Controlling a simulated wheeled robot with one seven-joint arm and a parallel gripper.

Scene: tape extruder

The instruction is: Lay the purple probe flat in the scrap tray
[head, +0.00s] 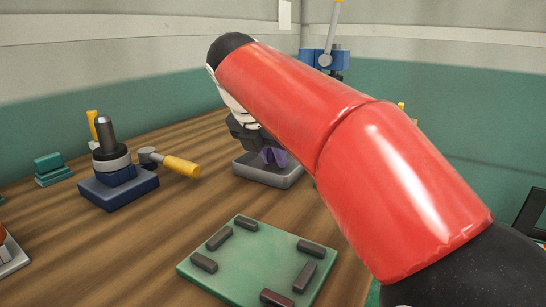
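A purple piece (272,156), which looks like the probe, shows just above or in a small grey tray (284,181), which may be the scrap tray. It is small, and I cannot tell whether it touches the tray floor or is tilted. My gripper (256,145) is at the tray, pointing down, dark and right beside the purple piece. My red arm covers part of the gripper and the tray's right side. I cannot see the fingertips clearly, so whether they hold the purple piece is unclear.
A green plate (240,264) with several dark blocks lies in front. A blue base with a dark post (119,180) and a yellow-handled tool (180,166) stand left of the tray. A teal block (50,165) is farther left. Wooden table (130,245) is bare between them.

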